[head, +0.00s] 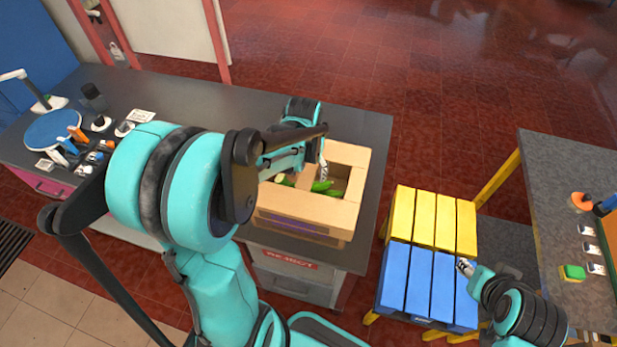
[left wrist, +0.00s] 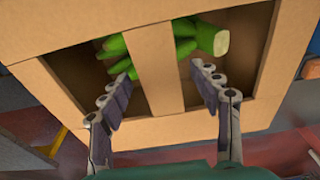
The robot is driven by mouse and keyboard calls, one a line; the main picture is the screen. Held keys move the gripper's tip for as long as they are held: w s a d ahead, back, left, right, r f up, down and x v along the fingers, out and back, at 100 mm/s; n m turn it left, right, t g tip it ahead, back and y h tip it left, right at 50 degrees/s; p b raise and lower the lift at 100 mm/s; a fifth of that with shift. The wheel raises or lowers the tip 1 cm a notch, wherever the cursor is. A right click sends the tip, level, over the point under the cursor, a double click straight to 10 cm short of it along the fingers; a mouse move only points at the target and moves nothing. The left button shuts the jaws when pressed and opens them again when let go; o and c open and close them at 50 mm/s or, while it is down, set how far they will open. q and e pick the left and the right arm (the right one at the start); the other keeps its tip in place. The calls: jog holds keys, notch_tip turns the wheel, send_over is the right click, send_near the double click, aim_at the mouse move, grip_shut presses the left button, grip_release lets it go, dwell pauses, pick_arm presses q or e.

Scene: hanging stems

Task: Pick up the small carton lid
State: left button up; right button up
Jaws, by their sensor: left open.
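A cardboard carton (head: 305,207) stands on the dark counter, open at the top. In the left wrist view the carton (left wrist: 85,40) has a cardboard divider between compartments, and green vegetables (left wrist: 195,40) lie in it. My left gripper (head: 322,172) is over the carton. In the left wrist view the left gripper (left wrist: 160,88) has its fingers spread, one on each side of the divider, with nothing between the tips that I can tell as held. I cannot make out a separate small lid. My right gripper (head: 464,266) is over the blue slats, far from the carton; its fingers are too small to judge.
The dark counter (head: 355,120) has small items and a blue round disc (head: 53,130) at its left end. A yellow (head: 430,215) and blue (head: 420,285) slatted platform is right of the counter. A grey table (head: 560,190) with small items stands farther right. Red floor lies between.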

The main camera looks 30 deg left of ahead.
pick_arm(q)
jog(key=shift+w+f, duration=0.15)
jog(key=shift+f, duration=0.8)
grip_shut()
